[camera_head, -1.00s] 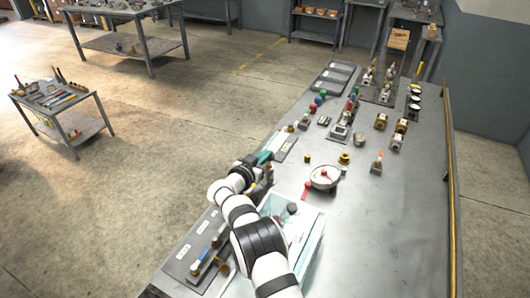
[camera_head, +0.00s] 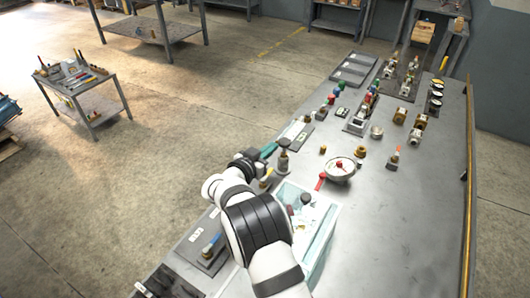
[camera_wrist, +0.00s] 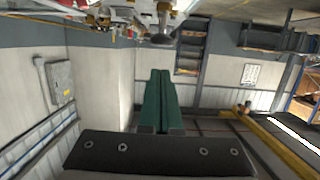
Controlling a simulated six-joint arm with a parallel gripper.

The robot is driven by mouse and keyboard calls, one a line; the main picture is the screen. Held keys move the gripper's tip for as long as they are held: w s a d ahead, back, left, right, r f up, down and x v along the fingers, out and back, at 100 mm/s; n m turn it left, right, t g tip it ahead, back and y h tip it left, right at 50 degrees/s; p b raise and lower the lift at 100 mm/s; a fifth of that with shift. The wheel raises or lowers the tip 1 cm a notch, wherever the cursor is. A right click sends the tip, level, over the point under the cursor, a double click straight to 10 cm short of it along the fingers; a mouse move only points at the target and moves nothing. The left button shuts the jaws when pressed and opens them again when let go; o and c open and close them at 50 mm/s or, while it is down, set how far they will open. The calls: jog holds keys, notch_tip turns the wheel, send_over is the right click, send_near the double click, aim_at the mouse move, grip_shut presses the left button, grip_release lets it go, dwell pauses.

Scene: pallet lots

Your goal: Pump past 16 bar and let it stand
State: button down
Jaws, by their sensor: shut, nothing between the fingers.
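An open-topped tank (camera_head: 322,215) with pale teal contents stands at the bench's near left edge. A dark round knob (camera_head: 305,198) shows above it. A red lever-like part (camera_head: 320,182) lies between the tank and a round white gauge (camera_head: 340,169) with a red mark at its centre. The gauge reading is too small to tell. My gripper (camera_head: 268,151) has green fingers, shut and empty, left of a grey and brass upright fitting (camera_head: 284,160), apart from the lever. In the wrist view the fingers (camera_wrist: 159,75) lie together, with nothing between them.
Brass fittings (camera_head: 400,116), coloured-top parts (camera_head: 340,88) and flat grey trays (camera_head: 352,70) crowd the far bench. The bench's right side (camera_head: 425,200) is clear. Labelled grey plates (camera_head: 205,250) lie along the left edge. A tool cart (camera_head: 85,92) stands left.

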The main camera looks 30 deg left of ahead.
jog(key=shift+v, duration=1.65)
jog(key=shift+r, duration=0.1)
notch_tip(320, 180, up, 3)
jog(key=shift+r, duration=0.2)
send_over(285, 143)
jog(key=f+v, duration=0.1)
jog(key=v, duration=0.2)
notch_tip(285, 143, down, 2)
jog(key=f, duration=0.2)
jog(key=w+f, duration=0.1)
jog(key=f, duration=0.1)
jog(key=shift+a, duration=0.25)
jog(key=shift+f, duration=0.15)
